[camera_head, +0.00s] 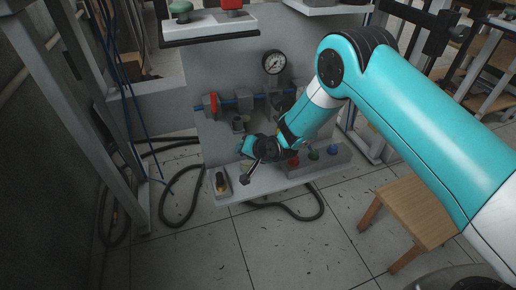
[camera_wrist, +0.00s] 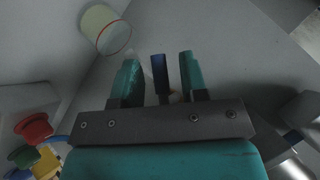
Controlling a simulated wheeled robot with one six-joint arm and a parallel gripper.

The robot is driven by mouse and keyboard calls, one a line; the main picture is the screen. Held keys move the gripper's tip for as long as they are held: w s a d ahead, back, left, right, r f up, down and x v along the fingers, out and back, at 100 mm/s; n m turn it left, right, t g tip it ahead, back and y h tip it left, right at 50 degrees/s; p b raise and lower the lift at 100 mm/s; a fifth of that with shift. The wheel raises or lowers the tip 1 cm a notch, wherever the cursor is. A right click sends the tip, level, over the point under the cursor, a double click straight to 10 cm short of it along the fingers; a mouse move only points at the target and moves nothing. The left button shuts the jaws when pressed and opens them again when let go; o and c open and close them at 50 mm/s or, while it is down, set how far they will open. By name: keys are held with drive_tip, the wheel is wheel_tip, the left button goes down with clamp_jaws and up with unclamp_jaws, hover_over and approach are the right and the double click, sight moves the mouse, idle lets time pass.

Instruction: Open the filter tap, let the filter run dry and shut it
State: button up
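In the wrist view a dark blue tap lever (camera_wrist: 159,74) stands between the two teal fingers of my gripper (camera_wrist: 159,56). The fingers are apart, with a gap on each side of the lever. A pale piece shows at the lever's foot, mostly hidden by the gripper. A cream cylinder with a red line (camera_wrist: 104,31), which looks like the filter bowl, is at the upper left, apart from the fingers. In the head view my gripper (camera_head: 247,147) is low in front of the grey panel (camera_head: 208,70); the tap is hidden there. I cannot tell the liquid's state.
A red valve handle (camera_head: 212,104) and a gauge (camera_head: 273,62) are on the panel above. Hoses lie on the floor; a wooden stool (camera_head: 415,212) stands right.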

drive_tip(key=p+v, duration=0.5)
drive_tip(key=v, duration=1.1)
drive_tip(key=shift+s+d+r, duration=0.2)
drive_tip(key=shift+s+r, duration=0.05)
idle(6.2)
